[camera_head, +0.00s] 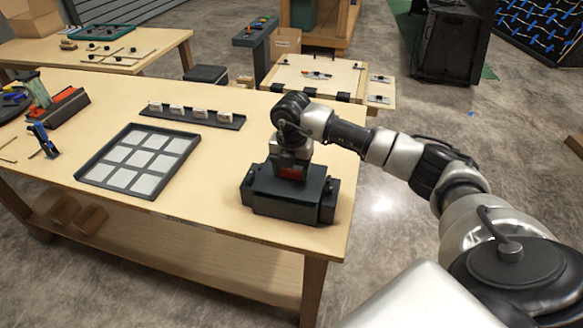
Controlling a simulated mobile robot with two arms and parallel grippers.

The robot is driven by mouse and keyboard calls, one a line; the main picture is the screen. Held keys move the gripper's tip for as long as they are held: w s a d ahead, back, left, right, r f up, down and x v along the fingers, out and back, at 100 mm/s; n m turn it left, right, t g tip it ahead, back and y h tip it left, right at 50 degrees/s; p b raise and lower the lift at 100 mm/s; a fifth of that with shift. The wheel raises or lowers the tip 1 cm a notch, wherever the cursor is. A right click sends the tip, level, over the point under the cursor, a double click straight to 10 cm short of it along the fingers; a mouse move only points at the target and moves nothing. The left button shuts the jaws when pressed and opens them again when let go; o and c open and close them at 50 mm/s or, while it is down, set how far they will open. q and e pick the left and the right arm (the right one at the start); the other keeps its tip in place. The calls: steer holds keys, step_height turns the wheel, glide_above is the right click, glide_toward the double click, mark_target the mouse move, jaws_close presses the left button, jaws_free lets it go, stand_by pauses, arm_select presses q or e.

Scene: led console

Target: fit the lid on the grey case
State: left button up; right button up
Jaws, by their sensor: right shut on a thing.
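The dark grey case (287,207) stands near the right front edge of the wooden table. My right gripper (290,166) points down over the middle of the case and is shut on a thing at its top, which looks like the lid. The gripper hides much of that thing, and a small red patch shows between or just below the fingers. The held part and the case look dark alike, so I cannot tell whether the lid is seated or slightly raised. My left gripper is not in view.
On the same table (225,178) lie a dark frame with several pale square panels (140,161) and a dark strip tray (225,121) with several white blocks. Red and blue tools (62,108) are at the left. The table is clear between the frame and the case.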

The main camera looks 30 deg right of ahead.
steer(key=shift+f+b, duration=0.45)
steer(key=shift+f, duration=0.3)
stand_by(0.4)
steer(key=o, duration=1)
steer(key=shift+o, duration=0.2)
steer(key=shift+r, duration=0.15)
step_height(320, 180, up, 11)
steer(key=shift+f+b, duration=0.2)
steer(key=shift+b, duration=0.65)
